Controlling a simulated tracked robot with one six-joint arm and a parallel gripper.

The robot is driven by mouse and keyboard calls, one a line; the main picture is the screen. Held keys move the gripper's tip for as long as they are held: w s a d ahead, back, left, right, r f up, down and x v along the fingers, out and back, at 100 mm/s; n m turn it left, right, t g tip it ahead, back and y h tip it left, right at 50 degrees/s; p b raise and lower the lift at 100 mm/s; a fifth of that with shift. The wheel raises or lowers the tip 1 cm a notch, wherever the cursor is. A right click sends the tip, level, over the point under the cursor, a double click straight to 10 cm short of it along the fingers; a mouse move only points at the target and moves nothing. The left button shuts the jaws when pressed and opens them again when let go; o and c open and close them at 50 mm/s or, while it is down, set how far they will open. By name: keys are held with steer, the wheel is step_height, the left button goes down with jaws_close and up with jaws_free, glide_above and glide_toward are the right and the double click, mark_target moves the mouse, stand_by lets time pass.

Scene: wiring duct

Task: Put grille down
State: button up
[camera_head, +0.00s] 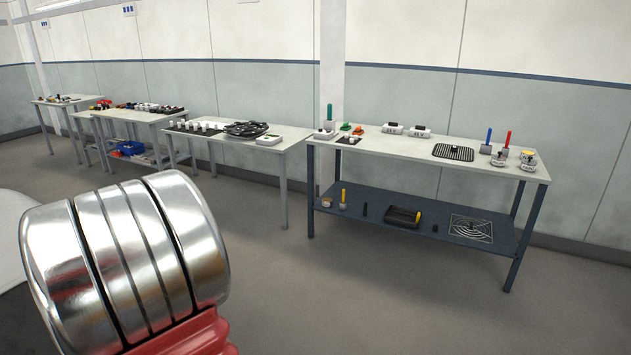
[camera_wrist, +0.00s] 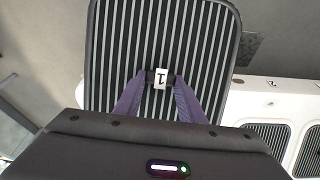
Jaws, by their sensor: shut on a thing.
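The grille has a dark rounded frame and light parallel slats. It fills the upper middle of the view, and its lower part is hidden behind my gripper. In the head view neither my gripper nor the held grille shows. Another dark grille (camera_head: 453,152) lies flat on the right-hand table (camera_head: 400,147).
In the wrist view a white panel (camera_wrist: 285,112) with slatted dark-framed areas stands at lower right. More tables stand at left. The floor between is clear.

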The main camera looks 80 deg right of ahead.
steer(key=w+a+f, duration=0.1)
steer(key=w+a, duration=0.2)
steer(key=w+a+f, duration=0.1)
steer(key=w+a, duration=0.1)
steer(key=shift+w+f, duration=0.15)
steer(key=shift+f, duration=0.2)
steer(key=w+a+f+n, duration=0.2)
steer(key=w+a+f, duration=0.1)
steer(key=a, duration=0.8)
steer(key=w+a+f+n+y, duration=0.1)
steer(key=a+f, duration=0.4)
steer(key=a, duration=0.6)
steer(key=shift+w+a+f+n, duration=0.25)
steer(key=shift+w+n, duration=0.45)
steer(key=shift+w, duration=0.55)
steer(key=shift+s+d, duration=0.1)
